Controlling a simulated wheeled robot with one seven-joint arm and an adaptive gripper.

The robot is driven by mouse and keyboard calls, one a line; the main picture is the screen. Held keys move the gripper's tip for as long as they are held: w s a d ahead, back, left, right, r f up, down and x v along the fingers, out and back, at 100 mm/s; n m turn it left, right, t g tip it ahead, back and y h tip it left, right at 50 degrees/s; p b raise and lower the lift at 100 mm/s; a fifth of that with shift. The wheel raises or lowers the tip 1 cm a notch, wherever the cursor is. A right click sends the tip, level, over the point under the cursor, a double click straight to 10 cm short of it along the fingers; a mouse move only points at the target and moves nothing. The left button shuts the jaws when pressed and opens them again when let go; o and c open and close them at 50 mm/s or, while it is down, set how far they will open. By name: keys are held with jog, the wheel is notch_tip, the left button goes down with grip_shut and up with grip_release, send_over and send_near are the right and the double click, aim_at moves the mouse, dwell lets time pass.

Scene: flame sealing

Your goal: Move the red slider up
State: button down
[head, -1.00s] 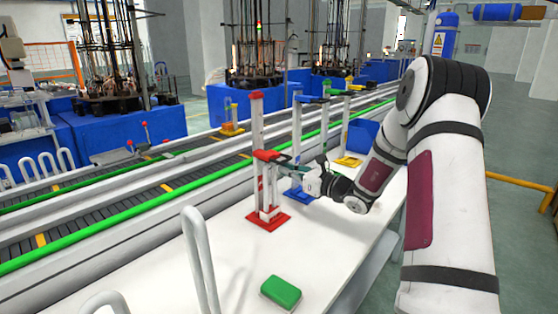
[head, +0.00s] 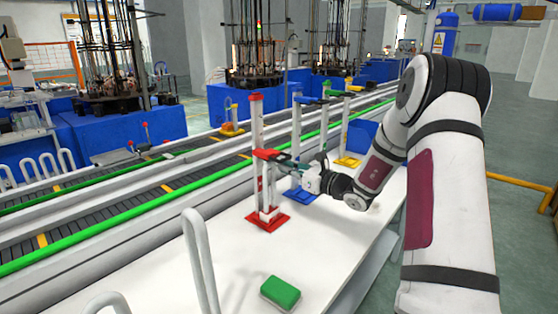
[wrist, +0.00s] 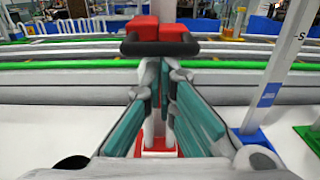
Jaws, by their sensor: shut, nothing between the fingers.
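The red slider (head: 268,154) sits around the middle of a white upright post (head: 257,125) with a red cap and a red base (head: 267,220). In the wrist view the red slider (wrist: 160,27) is straight ahead, with a black handle (wrist: 160,46) facing me. My gripper (wrist: 163,70) is shut and empty, its teal finger pads close together in front of the post and just below the handle in the picture. In the head view my gripper (head: 284,170) is at the slider's right, slightly lower. I cannot tell whether it touches the handle.
A blue stand (head: 298,194) and a yellow stand (head: 347,161) stand behind the red one on the white table (head: 225,262). A green-topped block (head: 281,291) lies near the front. A conveyor with a green rail (head: 120,224) runs along the left.

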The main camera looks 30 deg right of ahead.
notch_tip(320, 180, up, 13)
jog(key=p, duration=0.6)
jog(key=shift+r+p, duration=0.15)
jog(key=shift+p, duration=0.15)
dwell(2.3)
jog(key=shift+f+b, duration=0.4)
jog(key=shift+f, duration=0.4)
jog(key=p+v, duration=0.4)
jog(key=v, duration=0.6)
dwell(0.4)
